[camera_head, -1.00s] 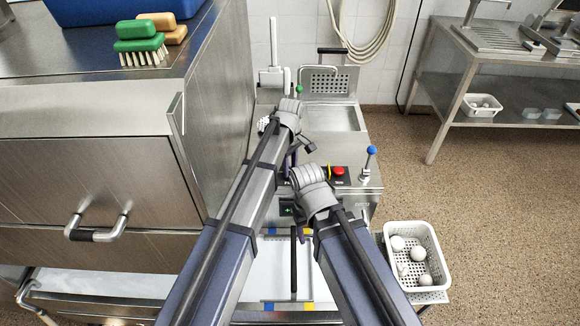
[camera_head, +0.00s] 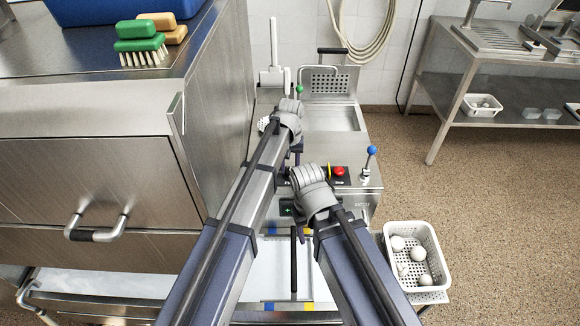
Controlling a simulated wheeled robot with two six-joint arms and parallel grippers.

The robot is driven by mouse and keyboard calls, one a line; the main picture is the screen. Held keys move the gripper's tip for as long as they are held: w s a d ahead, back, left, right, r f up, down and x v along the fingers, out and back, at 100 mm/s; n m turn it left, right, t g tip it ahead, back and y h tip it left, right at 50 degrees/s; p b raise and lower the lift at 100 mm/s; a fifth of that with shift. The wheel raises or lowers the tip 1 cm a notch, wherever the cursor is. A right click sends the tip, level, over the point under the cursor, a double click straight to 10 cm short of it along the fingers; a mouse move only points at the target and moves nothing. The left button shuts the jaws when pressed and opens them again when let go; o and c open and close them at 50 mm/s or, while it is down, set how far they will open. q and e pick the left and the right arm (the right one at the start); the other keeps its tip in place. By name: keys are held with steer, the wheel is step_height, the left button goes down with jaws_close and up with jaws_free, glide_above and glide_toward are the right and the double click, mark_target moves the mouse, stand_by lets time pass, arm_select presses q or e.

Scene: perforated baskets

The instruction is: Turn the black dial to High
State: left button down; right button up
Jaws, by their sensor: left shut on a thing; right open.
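My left gripper (camera_head: 295,150) is over the near part of the steel machine (camera_head: 345,118), behind its control panel's left end. It is shut, with its wrist pointing down; the fingertips are mostly covered by my own arm. The black dial is not clearly visible; it appears hidden at the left gripper's fingers. My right gripper (camera_head: 303,178) is open in front of the panel, lower and to the right of the left one. Its fingers are largely hidden behind its own wrist. No dial marking can be read.
The panel carries a red button (camera_head: 338,171) and a blue-knobbed lever (camera_head: 371,151). A green knob (camera_head: 299,89) is farther back. A white perforated basket (camera_head: 392,226) with several pale items is at right. A steel cabinet (camera_head: 90,175) stands close at left. The floor at right is clear.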

mark_target(290, 171)
arm_select(q)
steer(key=m, duration=0.5)
steer(key=shift+s+m, duration=0.15)
steer(key=shift+m, duration=2.25)
steer(key=shift+c, duration=2.2)
jaws_free()
steer(key=shift+r, duration=0.1)
step_height(290, 171, up, 8)
steer(key=p, duration=0.8)
steer(key=shift+r, duration=0.15)
